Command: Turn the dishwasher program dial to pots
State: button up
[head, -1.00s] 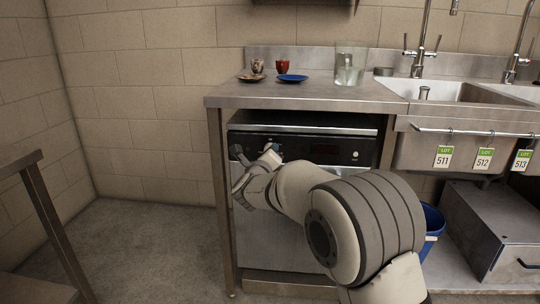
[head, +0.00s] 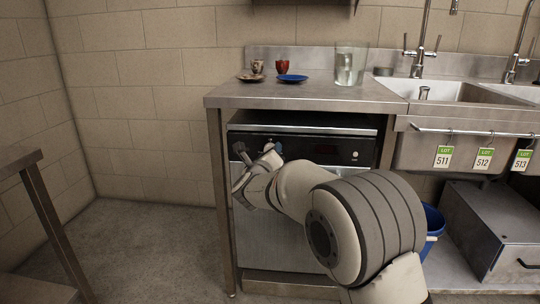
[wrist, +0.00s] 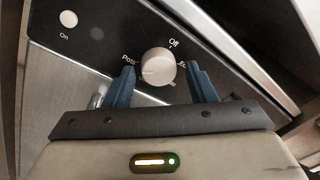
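The dishwasher (head: 285,245) stands under the steel counter, with a dark control panel (head: 325,150) along its top. In the wrist view the round silver program dial (wrist: 158,66) is on the panel. The word Off is above it, Pots at its left, and further marks at its right and below are partly hidden or too small to read. I cannot tell surely where the dial's mark points. My gripper (wrist: 160,70) is open, its blue fingers on either side of the dial with a visible gap on each side. In the head view my gripper (head: 258,156) is at the panel's left part.
A white button (wrist: 68,19) marked On is left of the dial in the wrist view. The counter (head: 300,95) holds cups, a blue saucer (head: 292,78) and a glass jug (head: 350,65). A blue bucket (head: 432,222) stands right of the dishwasher. Floor at the left is clear.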

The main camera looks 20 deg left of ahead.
jog(key=shift+o, duration=0.5)
jog(key=shift+s, duration=0.55)
jog(key=s+d+p, duration=0.1)
jog(key=s+p, duration=0.1)
jog(key=s, duration=0.4)
jog(key=shift+s, duration=0.35)
